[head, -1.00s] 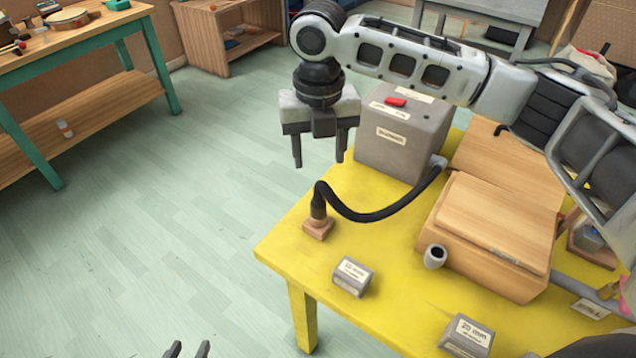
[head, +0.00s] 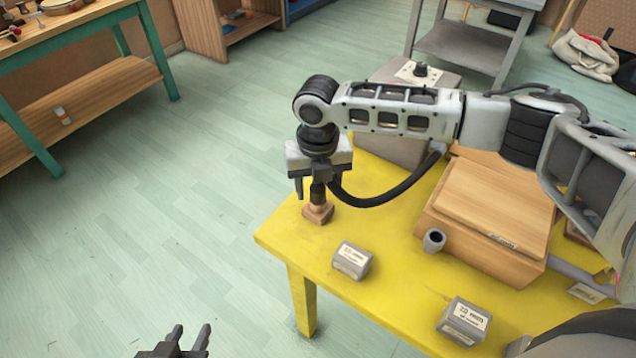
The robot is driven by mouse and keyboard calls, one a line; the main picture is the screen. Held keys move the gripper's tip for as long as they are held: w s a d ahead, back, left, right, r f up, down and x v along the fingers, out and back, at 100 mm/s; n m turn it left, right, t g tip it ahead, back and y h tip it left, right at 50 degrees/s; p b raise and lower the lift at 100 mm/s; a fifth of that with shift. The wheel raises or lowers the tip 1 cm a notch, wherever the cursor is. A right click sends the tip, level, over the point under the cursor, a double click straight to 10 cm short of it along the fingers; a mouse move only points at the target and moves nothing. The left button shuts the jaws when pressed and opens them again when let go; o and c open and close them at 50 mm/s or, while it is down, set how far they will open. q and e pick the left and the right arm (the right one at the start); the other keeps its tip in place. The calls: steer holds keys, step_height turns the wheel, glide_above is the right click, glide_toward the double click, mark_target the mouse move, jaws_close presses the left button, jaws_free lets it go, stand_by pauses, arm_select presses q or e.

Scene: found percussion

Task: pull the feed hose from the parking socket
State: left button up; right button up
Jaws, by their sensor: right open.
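The black feed hose (head: 375,200) has its end upright in a small wooden parking socket (head: 319,213) near the yellow table's left corner. From there it curves right and up to a pale fitting by the grey box (head: 395,148). My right gripper (head: 317,190) points down over the hose end, its open fingers on either side of it. Whether the fingers touch the hose cannot be told. The arm hides part of the grey box. My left gripper (head: 190,338) is at the bottom edge, fingers apart and empty, over the floor left of the table.
On the yellow table (head: 390,300) are two small labelled grey blocks (head: 352,260) (head: 464,321), a wooden box (head: 490,220) and a short grey tube (head: 433,240). A green-legged workbench (head: 70,40) stands back left. The floor left of the table is clear.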

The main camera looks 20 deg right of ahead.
steer(key=c, duration=1.1)
steer(key=shift+r, duration=0.25)
steer(key=shift+r+p, duration=0.6)
steer(key=shift+p, duration=0.25)
steer(key=shift+r+p, duration=0.6)
